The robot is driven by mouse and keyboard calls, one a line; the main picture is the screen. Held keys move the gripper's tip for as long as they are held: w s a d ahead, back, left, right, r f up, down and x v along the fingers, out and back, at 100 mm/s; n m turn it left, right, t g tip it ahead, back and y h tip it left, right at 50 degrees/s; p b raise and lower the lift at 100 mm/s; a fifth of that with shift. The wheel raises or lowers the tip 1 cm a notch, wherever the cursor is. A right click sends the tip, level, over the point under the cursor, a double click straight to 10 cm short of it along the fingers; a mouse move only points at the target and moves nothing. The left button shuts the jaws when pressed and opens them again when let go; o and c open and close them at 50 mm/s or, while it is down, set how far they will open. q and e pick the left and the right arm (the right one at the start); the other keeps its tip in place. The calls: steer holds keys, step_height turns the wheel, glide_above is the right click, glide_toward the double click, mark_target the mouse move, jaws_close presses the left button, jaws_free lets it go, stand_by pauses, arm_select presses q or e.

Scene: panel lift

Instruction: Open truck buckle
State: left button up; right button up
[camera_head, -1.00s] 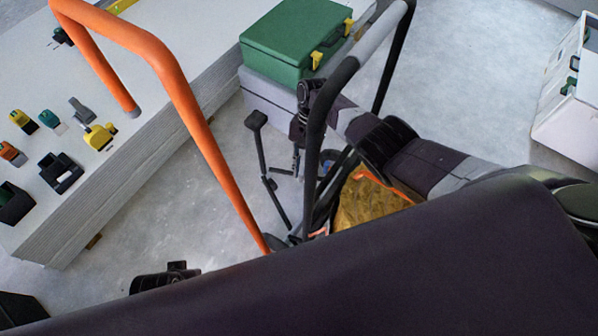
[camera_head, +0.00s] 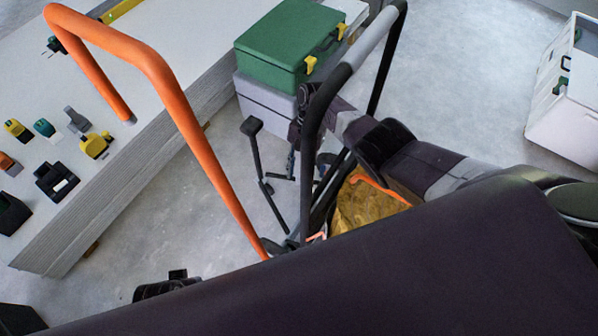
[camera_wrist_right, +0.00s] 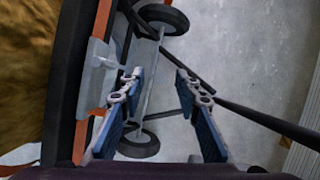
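The truck shows in the head view as an orange tube handle (camera_head: 172,92) and a black-and-grey tube handle (camera_head: 323,98). My right arm comes in from the right and passes behind the black-and-grey handle; its gripper is mostly hidden there. In the right wrist view my right gripper (camera_wrist_right: 155,86) is open, with empty space between its blue-padded fingers. A grey block (camera_wrist_right: 96,76) on the black and orange frame, left of the fingers, may be the buckle; I cannot tell whether it is fastened. No contact with it is visible. My left gripper is not clearly visible.
Black wheels (camera_wrist_right: 163,17) and thin bars lie beyond the fingers. A stack of pale panels (camera_head: 150,150) carrying small tools stands left. A green case (camera_head: 288,44) sits on a grey box behind. A white box (camera_head: 567,112) stands right. Grey floor is open between them.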

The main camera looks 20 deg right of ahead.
steer(key=shift+r, duration=0.1)
steer(key=v, duration=1.1)
steer(key=shift+w+r, duration=0.2)
steer(key=shift+r, duration=0.15)
